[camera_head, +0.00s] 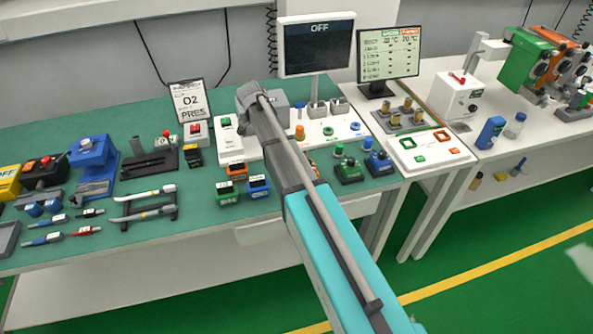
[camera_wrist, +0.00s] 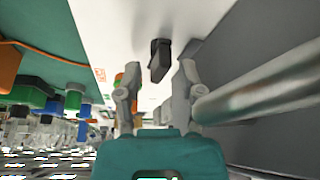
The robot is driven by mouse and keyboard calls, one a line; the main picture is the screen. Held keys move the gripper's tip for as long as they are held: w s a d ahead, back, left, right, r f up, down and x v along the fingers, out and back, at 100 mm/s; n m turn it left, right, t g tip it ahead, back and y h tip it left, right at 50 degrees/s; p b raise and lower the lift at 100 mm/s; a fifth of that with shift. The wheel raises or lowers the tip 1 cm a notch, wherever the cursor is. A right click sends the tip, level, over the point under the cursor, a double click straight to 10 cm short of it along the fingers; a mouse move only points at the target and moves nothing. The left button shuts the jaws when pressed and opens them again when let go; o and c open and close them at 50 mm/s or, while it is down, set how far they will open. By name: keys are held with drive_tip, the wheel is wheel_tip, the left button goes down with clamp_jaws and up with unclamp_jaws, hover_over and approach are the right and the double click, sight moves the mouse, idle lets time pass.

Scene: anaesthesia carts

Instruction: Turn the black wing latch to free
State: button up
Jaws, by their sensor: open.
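In the wrist view the black wing latch (camera_wrist: 160,56) stands out from a white panel (camera_wrist: 135,25), just beyond and between the fingertips of my gripper (camera_wrist: 158,72). Its long side runs roughly up and down in the picture. The two grey fingers are apart, one on each side of the latch, and I see no clear contact. The right finger looks closer to it than the left. In the head view my arm covers the latch, and my gripper is not clearly visible there.
A grey cylinder (camera_wrist: 258,88) lies close to the right finger. Blue and green capped items (camera_wrist: 72,100) stand at the left. In the head view, a dark monitor reading OFF (camera_head: 319,45) and an O2 PRES sign (camera_head: 189,101) stand near my arm's end.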

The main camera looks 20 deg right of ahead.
drive_tip(key=n+t, duration=0.1)
drive_tip(key=n, duration=0.2)
drive_tip(key=shift+s+n+y, duration=0.1)
drive_tip(key=shift+n+y, duration=0.3)
drive_tip(key=n+t+y, duration=0.1)
drive_tip(key=n, duration=0.2)
drive_tip(key=shift+d+n, duration=0.1)
drive_tip(key=shift+n, duration=0.2)
drive_tip(key=shift+n+t+y, duration=0.3)
drive_tip(key=shift+n+y, duration=0.3)
drive_tip(key=shift+n, duration=1.1)
drive_tip(key=shift+n+t+y, duration=0.3)
drive_tip(key=shift+n+y, duration=0.3)
drive_tip(key=shift+n, duration=1.1)
drive_tip(key=p+v, duration=1.3)
drive_tip(key=v, duration=0.1)
drive_tip(key=s+f+g+b, duration=0.1)
drive_tip(key=s+f+g, duration=0.1)
drive_tip(key=s, duration=0.9)
drive_tip(key=s+f+g+b, duration=0.2)
drive_tip(key=s, duration=1)
drive_tip(key=shift+s+g, duration=0.25)
drive_tip(key=shift+g, duration=0.05)
drive_tip(key=shift+f, duration=0.1)
